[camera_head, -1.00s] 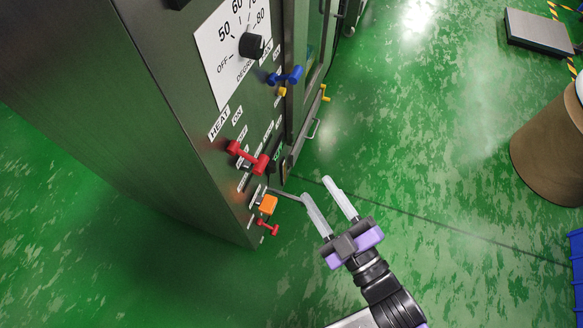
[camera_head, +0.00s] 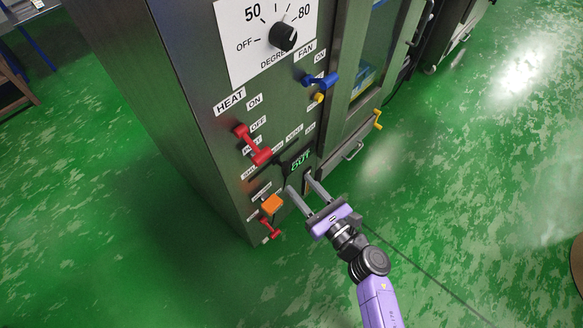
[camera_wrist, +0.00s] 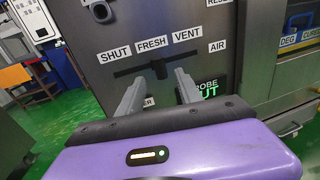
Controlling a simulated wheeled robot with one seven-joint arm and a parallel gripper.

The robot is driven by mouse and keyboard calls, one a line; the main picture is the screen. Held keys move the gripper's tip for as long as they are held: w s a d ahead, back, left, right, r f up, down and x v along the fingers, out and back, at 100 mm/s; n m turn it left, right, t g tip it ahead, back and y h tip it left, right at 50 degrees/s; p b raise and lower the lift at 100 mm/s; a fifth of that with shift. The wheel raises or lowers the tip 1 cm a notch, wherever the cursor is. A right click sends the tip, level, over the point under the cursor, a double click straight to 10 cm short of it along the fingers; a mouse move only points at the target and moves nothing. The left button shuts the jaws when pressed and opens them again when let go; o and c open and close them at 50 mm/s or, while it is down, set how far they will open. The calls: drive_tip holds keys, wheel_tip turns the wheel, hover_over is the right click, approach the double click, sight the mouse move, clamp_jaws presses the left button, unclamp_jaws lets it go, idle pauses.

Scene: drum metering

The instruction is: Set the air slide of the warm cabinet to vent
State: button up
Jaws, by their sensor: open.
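The warm cabinet (camera_head: 175,110) has a metal control panel, which fills the back of the wrist view. The air slide (camera_wrist: 158,69) is a black knob on a dark horizontal slot. Labels SHUT, FRESH and VENT run left to right above it, with AIR at the right. The knob stands below FRESH, left of VENT. My gripper (camera_head: 299,182) is open in front of the lower panel. In the wrist view its grey fingers (camera_wrist: 159,80) lie to the left and right of the knob, with a gap on both sides. I cannot tell whether the fingertips reach its depth.
Near the slide are a red heat lever (camera_head: 252,145), an orange block (camera_head: 271,205), a small red handle (camera_head: 270,229) and a green-lit display (camera_head: 301,161). A blue fan lever (camera_head: 320,80) and the dial (camera_head: 283,37) sit higher. Green floor is open at right.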

sight(288, 171)
drive_tip(key=shift+b+x, duration=0.5)
drive_tip(key=shift+x, duration=3.35)
clamp_jaws()
